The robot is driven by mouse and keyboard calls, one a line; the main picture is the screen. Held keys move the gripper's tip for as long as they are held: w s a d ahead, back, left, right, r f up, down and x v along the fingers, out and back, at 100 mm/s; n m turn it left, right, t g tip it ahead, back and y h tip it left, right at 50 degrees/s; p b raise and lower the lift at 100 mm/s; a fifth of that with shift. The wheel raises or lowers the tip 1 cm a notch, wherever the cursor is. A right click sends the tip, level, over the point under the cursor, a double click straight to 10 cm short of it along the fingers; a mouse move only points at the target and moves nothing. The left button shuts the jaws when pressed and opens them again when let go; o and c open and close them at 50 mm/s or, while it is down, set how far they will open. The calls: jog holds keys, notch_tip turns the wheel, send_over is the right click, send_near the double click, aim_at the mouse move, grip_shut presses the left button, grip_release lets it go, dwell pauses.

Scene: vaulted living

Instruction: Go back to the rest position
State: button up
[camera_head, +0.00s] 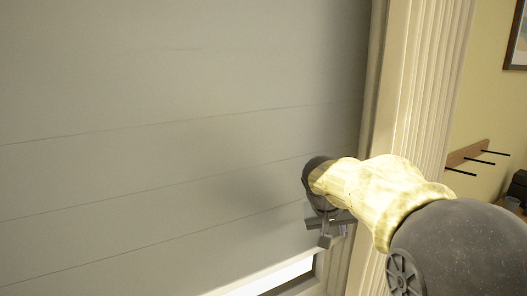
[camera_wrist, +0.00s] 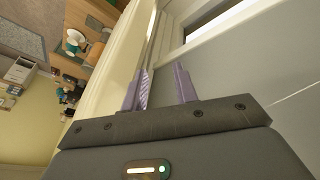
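My gripper (camera_head: 326,238) hangs at the end of my arm, low and right of centre in the head view. It is in front of a large grey panelled surface (camera_head: 170,110), near its right edge. In the wrist view, the two purple fingers of my gripper (camera_wrist: 160,72) stand apart with nothing between them. The fingers point toward a pale trim and the grey panel. Whether they touch it cannot be told.
A cream fluted frame (camera_head: 418,85) runs upright beside the panel, close to my arm. A bright opening (camera_head: 275,279) shows below the panel. A wall rack with pegs (camera_head: 468,154) is at the right. In the wrist view, cluttered wooden furniture (camera_wrist: 98,62) appears sideways at left.

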jog(key=s+a+f+g+y, duration=0.1)
jog(key=s+f+g+y, duration=0.1)
jog(key=s+f, duration=1.5)
jog(key=shift+s+f+n+y, duration=0.35)
jog(key=shift+s+y, duration=0.25)
jog(key=shift+s, duration=0.4)
